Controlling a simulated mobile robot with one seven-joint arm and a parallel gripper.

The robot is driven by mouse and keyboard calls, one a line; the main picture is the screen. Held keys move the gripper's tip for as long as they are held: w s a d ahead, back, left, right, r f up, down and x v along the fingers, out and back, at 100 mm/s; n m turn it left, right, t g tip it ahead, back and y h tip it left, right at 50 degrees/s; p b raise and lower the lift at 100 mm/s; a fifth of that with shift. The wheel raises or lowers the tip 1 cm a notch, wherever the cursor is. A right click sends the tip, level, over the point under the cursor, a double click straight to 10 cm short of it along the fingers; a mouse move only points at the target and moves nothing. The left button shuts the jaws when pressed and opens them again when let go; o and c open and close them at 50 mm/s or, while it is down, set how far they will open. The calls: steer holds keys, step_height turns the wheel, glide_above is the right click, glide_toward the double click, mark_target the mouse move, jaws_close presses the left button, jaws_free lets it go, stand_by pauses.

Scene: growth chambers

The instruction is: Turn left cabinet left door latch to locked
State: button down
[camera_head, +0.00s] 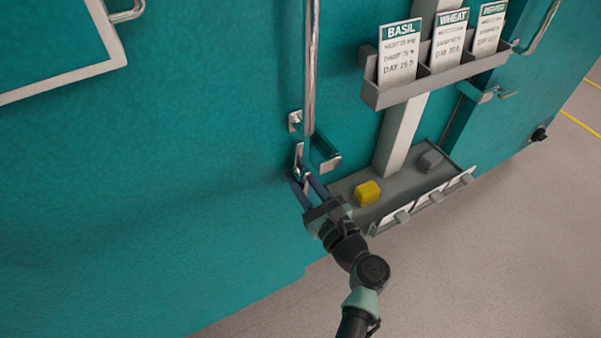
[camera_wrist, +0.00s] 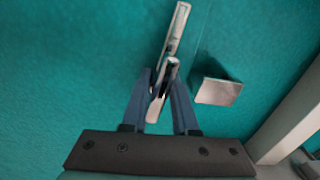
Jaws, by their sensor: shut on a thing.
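The left cabinet's teal door (camera_head: 200,200) fills the left of the head view. Its latch (camera_head: 298,158) is a small metal piece at the door's right edge, below the long vertical handle bar (camera_head: 310,70). In the wrist view the latch lever (camera_wrist: 157,98) is a pale metal strip, tilted, with its lower part between my fingers. My gripper (camera_head: 304,184) is shut on the latch lever; its blue fingers (camera_wrist: 163,90) also show in the wrist view. A metal-faced bracket (camera_wrist: 218,91) sits just right of the lever, apart from the fingers. The fingers partly hide the lever.
A grey tray (camera_head: 400,190) with a yellow block (camera_head: 367,193) and a grey block (camera_head: 431,160) is close to the right of my gripper. Above it a rack (camera_head: 440,83) holds cards marked BASIL and WHEAT. Open floor (camera_head: 480,270) lies at the lower right.

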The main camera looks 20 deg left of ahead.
steer(key=m+p, duration=0.1)
steer(key=p, duration=0.1)
steer(key=m+p, duration=0.1)
steer(key=m, duration=0.1)
steer(key=shift+r+p, duration=0.3)
steer(key=shift+p, duration=0.05)
steer(key=m+p, duration=0.3)
steer(key=m, duration=0.2)
steer(key=shift+a+p, duration=0.1)
steer(key=shift+p, duration=0.3)
steer(key=m+p, duration=0.3)
steer(key=m, duration=0.1)
steer(key=shift+f+m, duration=0.1)
steer(key=shift+m, duration=0.2)
steer(key=shift+m+p, duration=0.9)
steer(key=shift+m, duration=1.1)
steer(key=shift+f, duration=0.1)
steer(key=c, duration=0.7)
jaws_free()
steer(key=shift+s, duration=0.1)
